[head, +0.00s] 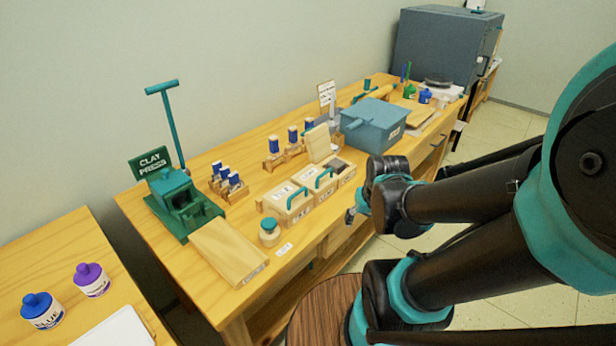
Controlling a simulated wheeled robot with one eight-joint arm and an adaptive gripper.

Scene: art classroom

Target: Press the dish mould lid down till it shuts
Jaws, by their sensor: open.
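A row of pale wooden box moulds stands along the front of the long bench. Two have shut lids with teal handles: the left mould (288,202) and the middle mould (320,182). The right mould (345,172) shows a dark inside, and a pale wooden lid (318,143) stands raised at its back. This looks like the dish mould, but its label is too small to read.
A green clay press (180,205) with a tall teal lever and a wooden board (228,250) are at the left. A teal-lidded jar (269,232) sits near the front edge. A blue-grey box (373,124) stands just right of the raised lid.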

